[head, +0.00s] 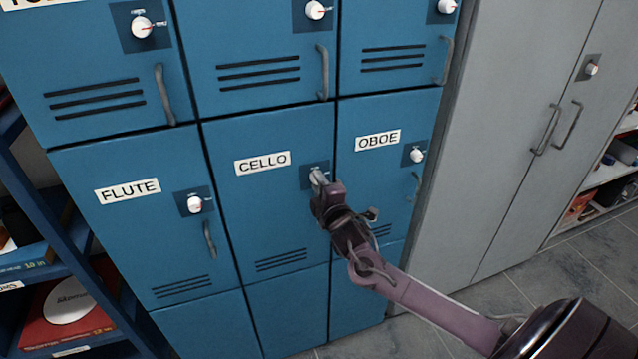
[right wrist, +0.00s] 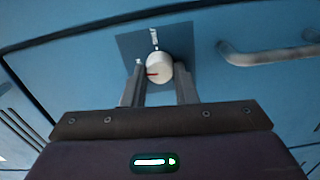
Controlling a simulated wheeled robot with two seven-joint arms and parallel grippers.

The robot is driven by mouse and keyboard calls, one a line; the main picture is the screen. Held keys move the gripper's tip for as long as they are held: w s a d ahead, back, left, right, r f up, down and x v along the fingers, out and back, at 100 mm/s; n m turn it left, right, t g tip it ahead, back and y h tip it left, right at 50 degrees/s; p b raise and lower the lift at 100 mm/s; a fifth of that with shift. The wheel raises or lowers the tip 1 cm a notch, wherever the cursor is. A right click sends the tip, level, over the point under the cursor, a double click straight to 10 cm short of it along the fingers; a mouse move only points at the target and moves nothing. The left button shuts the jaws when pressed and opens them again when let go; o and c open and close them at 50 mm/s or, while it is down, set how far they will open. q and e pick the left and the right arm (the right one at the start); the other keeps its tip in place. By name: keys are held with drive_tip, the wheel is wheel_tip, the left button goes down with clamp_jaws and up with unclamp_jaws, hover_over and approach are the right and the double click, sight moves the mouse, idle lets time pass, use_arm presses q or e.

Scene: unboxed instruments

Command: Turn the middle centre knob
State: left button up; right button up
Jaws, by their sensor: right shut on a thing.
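The middle centre knob is on the blue CELLO locker door (head: 268,222) and is mostly hidden by my gripper in the head view. In the right wrist view the white round knob (right wrist: 158,67) sits on a dark blue square plate, its red mark pointing left. My right gripper (head: 319,180) reaches in from the lower right. In the right wrist view its two fingers (right wrist: 159,84) stand on either side of the knob, shut on it. My left gripper is not in view.
The FLUTE knob (head: 195,204) and OBOE knob (head: 416,155) flank it, with upper-row knobs above. A curved door handle (right wrist: 268,54) is close to the right of the gripper. A grey cabinet (head: 510,120) stands at right, a blue shelf (head: 45,205) at left.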

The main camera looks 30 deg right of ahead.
drive_tip(key=shift+n, duration=0.6)
drive_tip(key=o, duration=1)
drive_tip(key=b+v, duration=0.1)
drive_tip(key=v, duration=0.6)
drive_tip(key=shift+s+a+b, duration=0.15)
drive_tip(key=shift+s+b, duration=0.25)
